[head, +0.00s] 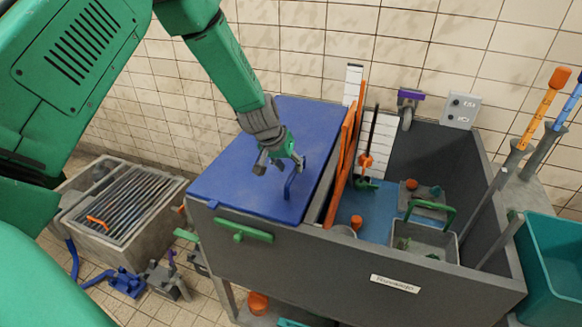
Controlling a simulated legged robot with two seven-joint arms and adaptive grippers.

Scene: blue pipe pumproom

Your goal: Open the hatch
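The hatch is a flat blue lid (245,180) over the left part of a large grey tank (350,268). It lies shut. A small blue loop handle (290,185) stands up near its right edge. My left gripper (281,163) comes down from above and is over the lid, right at the upper part of the handle. Its fingers are spread apart. I cannot tell whether they touch the handle. A green handle (243,230) is on the tank's front wall below the lid. My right gripper is out of view.
Upright orange bars (345,150) stand just right of the lid. The tank's open right side holds a green-handled box (424,238) and other parts. A grated stone basin (125,205) is at left, a teal bin (552,262) at right. The tiled wall is behind.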

